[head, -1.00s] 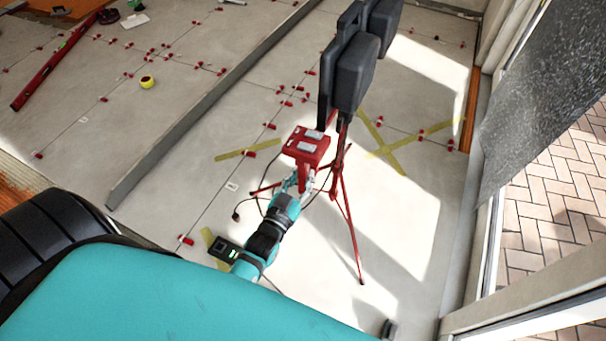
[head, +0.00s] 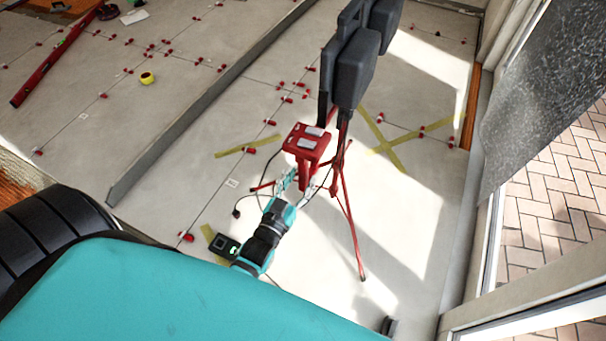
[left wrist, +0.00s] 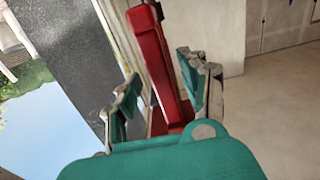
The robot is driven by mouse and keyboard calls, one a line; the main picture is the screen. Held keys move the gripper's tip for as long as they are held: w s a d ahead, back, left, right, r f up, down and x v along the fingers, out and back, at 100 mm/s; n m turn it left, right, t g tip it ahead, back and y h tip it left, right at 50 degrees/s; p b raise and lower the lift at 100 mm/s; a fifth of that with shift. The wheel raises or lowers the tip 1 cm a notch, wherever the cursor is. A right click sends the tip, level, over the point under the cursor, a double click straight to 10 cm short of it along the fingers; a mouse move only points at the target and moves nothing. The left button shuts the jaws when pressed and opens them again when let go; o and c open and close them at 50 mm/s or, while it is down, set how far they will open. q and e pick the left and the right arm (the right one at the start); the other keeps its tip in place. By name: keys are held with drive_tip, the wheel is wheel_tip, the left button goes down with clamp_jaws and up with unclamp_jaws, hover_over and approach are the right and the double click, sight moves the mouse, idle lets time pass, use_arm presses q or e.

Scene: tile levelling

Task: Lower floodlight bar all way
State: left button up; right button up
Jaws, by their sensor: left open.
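The floodlights are dark grey heads (head: 355,72) at the top of a red tripod stand (head: 347,205). The bar behind them is mostly hidden by the heads. A red box (head: 305,142) with pale panels on its top sits beside the tripod, with a red post under it. My left gripper (head: 297,184) is at the red post below the box, fingers spread. In the left wrist view the red part (left wrist: 155,60) stands between the two open fingers (left wrist: 162,92), with a visible gap on the right. Contact on the left is unclear. My right gripper is not in view.
A long grey metal strip (head: 205,98) lies across the tiled floor. A glazed door frame (head: 485,220) runs along the right. Black cables lie near the stand.

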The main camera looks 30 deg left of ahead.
use_arm(q)
drive_tip(key=s, duration=1)
drive_tip(key=shift+d, duration=0.3)
drive_tip(key=shift+w, duration=0.1)
